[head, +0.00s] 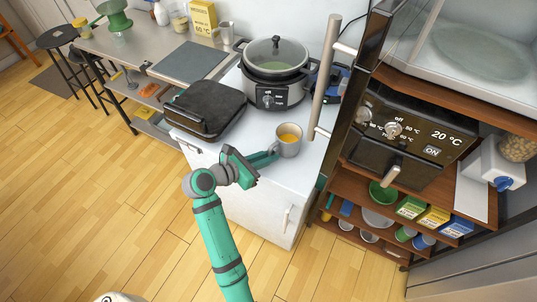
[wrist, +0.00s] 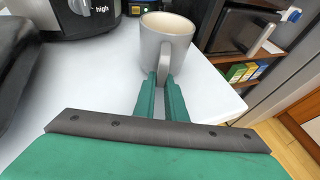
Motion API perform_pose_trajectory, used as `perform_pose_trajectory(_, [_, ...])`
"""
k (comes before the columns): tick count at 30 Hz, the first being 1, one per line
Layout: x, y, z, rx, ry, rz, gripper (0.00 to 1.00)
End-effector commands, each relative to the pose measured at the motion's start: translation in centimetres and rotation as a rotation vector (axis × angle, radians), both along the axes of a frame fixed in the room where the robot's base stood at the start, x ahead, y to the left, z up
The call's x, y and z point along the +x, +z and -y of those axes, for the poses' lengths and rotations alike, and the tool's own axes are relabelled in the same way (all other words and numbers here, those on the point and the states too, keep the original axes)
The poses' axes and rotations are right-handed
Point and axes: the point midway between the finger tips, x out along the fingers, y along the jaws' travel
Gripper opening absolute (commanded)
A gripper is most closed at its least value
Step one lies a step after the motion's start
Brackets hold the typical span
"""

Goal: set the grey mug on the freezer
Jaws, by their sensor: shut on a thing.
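The grey mug (head: 289,147) is upright over the right part of the white freezer top (head: 228,166), with something orange-yellow inside. It also shows in the wrist view (wrist: 168,42), with its handle toward me. My gripper (head: 272,156) reaches in from the left of the mug. In the wrist view its green fingers (wrist: 162,80) are shut on the mug's handle. The fingers hide the handle's lower part. I cannot tell whether the mug's base touches the freezer top or hangs just above it.
A slow cooker (head: 272,75) stands behind the mug, and a black appliance (head: 206,108) lies to the left. A tall handle (head: 325,80) and a dark oven (head: 410,135) are close on the right. The front strip of the freezer top is clear.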

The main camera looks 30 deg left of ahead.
Motion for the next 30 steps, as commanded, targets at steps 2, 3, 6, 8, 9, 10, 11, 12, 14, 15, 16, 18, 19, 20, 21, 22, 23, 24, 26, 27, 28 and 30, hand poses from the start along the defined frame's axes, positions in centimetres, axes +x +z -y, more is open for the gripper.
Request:
perform_pose_trajectory(2, [0.04, -0.16, -0.01, 0.0, 0.001, 0.002, 0.0])
perform_pose_trajectory(3, [0.04, -0.23, -0.02, 0.0, 0.001, 0.002, 0.0])
perform_pose_trajectory(6, [0.04, -0.27, -0.02, 0.0, 0.001, 0.003, 0.0])
perform_pose_trajectory(8, [0.05, -0.26, -0.02, 0.0, 0.001, 0.003, 0.0])
perform_pose_trajectory(9, [0.05, -0.26, -0.02, 0.0, 0.001, 0.003, 0.0])
perform_pose_trajectory(10, [0.05, -0.26, -0.02, 0.0, 0.001, 0.003, 0.0])
perform_pose_trajectory(11, [0.03, -0.26, -0.02, 0.0, 0.001, 0.003, 0.0])
perform_pose_trajectory(12, [0.03, -0.26, -0.02, 0.0, 0.001, 0.003, 0.0])
perform_pose_trajectory(14, [0.04, -0.27, -0.02, 0.0, 0.001, 0.002, 0.0])
perform_pose_trajectory(15, [0.04, -0.28, -0.01, 0.0, 0.001, 0.002, 0.0])
perform_pose_trajectory(16, [0.04, -0.31, -0.01, 0.0, 0.001, 0.002, 0.0])
perform_pose_trajectory(18, [0.04, -0.37, -0.01, 0.0, 0.001, 0.002, 0.0])
perform_pose_trajectory(19, [0.04, -0.4, -0.02, 0.0, 0.001, 0.002, 0.0])
perform_pose_trajectory(20, [0.04, -0.43, -0.02, 0.0, 0.001, 0.002, 0.0])
perform_pose_trajectory(21, [0.04, -0.49, -0.02, 0.0, 0.001, 0.002, 0.0])
perform_pose_trajectory(22, [0.04, -0.52, -0.01, 0.0, 0.001, 0.002, 0.0])
perform_pose_trajectory(23, [0.04, -0.55, -0.01, 0.0, 0.001, 0.003, 0.0])
perform_pose_trajectory(24, [0.04, -0.61, -0.01, 0.0, 0.001, 0.003, 0.0])
perform_pose_trajectory(26, [0.04, -0.67, -0.01, 0.0, 0.001, 0.003, 0.0])
perform_pose_trajectory(27, [0.03, -0.72, -0.02, 0.0, 0.001, 0.003, 0.0])
perform_pose_trajectory(28, [0.04, -0.76, -0.01, 0.0, 0.001, 0.003, 0.0])
perform_pose_trajectory(30, [0.04, -0.79, -0.02, 0.0, 0.001, 0.003, 0.18])
